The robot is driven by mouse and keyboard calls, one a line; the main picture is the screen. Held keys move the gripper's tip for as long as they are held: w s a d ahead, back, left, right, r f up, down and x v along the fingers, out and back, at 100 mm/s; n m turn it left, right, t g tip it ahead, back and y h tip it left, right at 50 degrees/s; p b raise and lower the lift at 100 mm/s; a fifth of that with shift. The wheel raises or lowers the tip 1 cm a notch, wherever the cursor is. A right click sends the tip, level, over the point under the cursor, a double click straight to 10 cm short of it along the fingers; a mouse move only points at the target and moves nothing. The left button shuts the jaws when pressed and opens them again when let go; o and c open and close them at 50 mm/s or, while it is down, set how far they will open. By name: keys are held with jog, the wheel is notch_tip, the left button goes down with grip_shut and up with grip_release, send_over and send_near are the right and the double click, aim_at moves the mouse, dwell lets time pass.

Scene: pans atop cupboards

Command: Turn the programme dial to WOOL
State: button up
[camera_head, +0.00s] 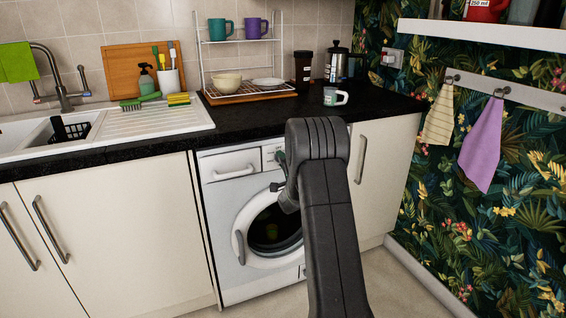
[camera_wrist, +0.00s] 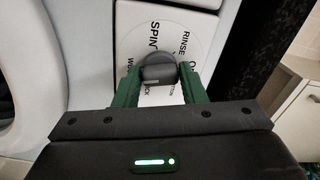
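The washing machine (camera_head: 222,195) stands under the black worktop, its round door closed. In the wrist view, the programme dial is a dark grey knob (camera_wrist: 158,68) on a white disc (camera_wrist: 152,35) with printed labels. SPIN and RINSE read clearly above the knob. A label starting WO shows at the left, and others are partly covered. Where the knob points is unclear. My gripper (camera_wrist: 160,78) has its two green fingers on either side of the knob, with no clear gap, so it looks shut on it. In the head view, my arm hides the dial.
The worktop (camera_head: 262,120) above holds a mug (camera_head: 335,96), a cafetière (camera_head: 337,65) and a dish rack. Cupboard doors (camera_head: 384,165) flank the machine. The machine's door handle (camera_head: 239,247) sticks out below the panel. Floor in front is clear where visible.

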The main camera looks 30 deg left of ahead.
jog(key=o, duration=0.3)
jog(key=p+v, duration=0.1)
jog(key=v, duration=1.2)
jog(key=shift+s+d, duration=0.25)
jog(key=shift+s, duration=0.05)
jog(key=b+x, duration=0.1)
jog(key=x, duration=1.2)
jog(key=shift+w+a, duration=0.25)
jog(key=shift+w, duration=0.1)
